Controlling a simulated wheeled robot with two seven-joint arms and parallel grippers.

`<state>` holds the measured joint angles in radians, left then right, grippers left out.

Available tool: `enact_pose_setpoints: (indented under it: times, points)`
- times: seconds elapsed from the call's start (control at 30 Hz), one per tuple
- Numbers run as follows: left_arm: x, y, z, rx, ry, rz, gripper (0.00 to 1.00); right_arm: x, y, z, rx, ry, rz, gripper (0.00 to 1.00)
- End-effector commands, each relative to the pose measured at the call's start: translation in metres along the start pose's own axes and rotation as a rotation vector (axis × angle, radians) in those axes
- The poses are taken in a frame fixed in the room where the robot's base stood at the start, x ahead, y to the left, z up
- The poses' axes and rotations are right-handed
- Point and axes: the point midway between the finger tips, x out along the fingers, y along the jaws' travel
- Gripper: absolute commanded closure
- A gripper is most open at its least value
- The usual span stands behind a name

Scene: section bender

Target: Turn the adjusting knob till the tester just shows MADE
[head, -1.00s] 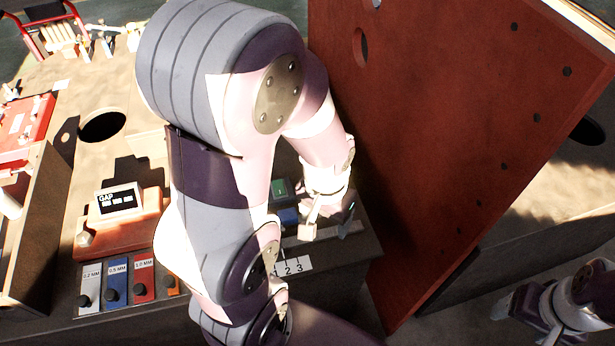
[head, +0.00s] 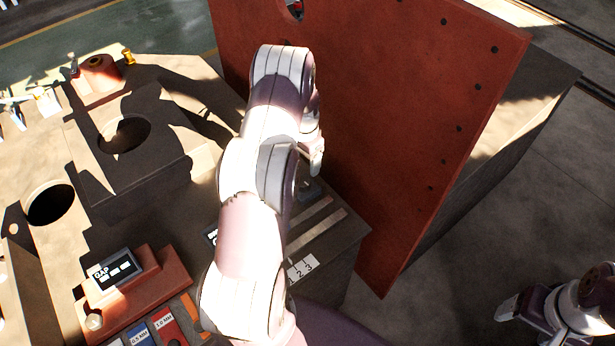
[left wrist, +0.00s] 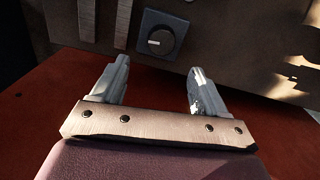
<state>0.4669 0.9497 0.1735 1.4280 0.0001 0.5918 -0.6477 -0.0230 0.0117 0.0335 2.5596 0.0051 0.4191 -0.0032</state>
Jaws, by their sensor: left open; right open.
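The adjusting knob (left wrist: 161,41), a round dark knob with a pale pointer mark on a blue-grey square plate, shows in the left wrist view, beyond and roughly between my fingertips. My left gripper (left wrist: 157,72) is open and empty, its two grey fingers apart and not visibly touching the knob. In the head view my left gripper (head: 313,180) is over the bench by the red panel, partly hidden by my arm. The knob cannot be made out there. The tester (head: 116,269) has a small screen reading GAP with dashes. My right gripper (head: 528,306) is open at lower right.
A large red-brown panel (head: 380,130) stands slanted close beside my left gripper. A 1-2-3 scale label (head: 300,268) is on the bench front edge. Colored gauge tabs (head: 165,325) lie near the tester. A dark block with a hole (head: 130,150) stands farther left.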

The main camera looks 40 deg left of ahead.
Motion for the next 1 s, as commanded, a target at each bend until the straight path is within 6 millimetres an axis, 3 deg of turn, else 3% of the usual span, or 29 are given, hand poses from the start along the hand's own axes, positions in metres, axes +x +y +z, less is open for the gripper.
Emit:
enact_pose_setpoints:
  times: [0.2, 0.33, 0.5, 0.73, 0.77, 0.9, 1.0]
  points:
    - [0.053, 0.000, 0.001, -0.002, -0.002, 0.001, 0.26, -0.015, 0.000, -0.002, 0.000, 0.001, 0.000, 0.27]
    - [0.075, 0.000, 0.001, -0.002, -0.001, 0.001, 0.26, -0.018, 0.000, -0.002, 0.000, 0.000, 0.000, 0.27]
    - [0.087, 0.000, 0.000, -0.002, 0.001, -0.001, 0.26, -0.019, 0.000, -0.002, 0.000, 0.000, 0.000, 0.27]
    - [0.088, 0.000, 0.000, -0.002, 0.001, -0.001, 0.26, -0.019, 0.000, -0.002, 0.000, 0.000, 0.000, 0.27]
    - [0.088, 0.000, 0.000, -0.003, 0.001, -0.001, 0.33, -0.019, 0.000, -0.002, 0.000, 0.000, 0.000, 0.27]
    - [0.088, 0.000, 0.000, -0.003, 0.001, -0.001, 0.78, -0.019, 0.000, -0.002, 0.000, 0.000, 0.000, 0.27]
    - [0.088, 0.000, 0.000, -0.004, 0.002, -0.001, 0.82, -0.019, 0.000, -0.002, 0.000, 0.000, 0.000, 0.27]
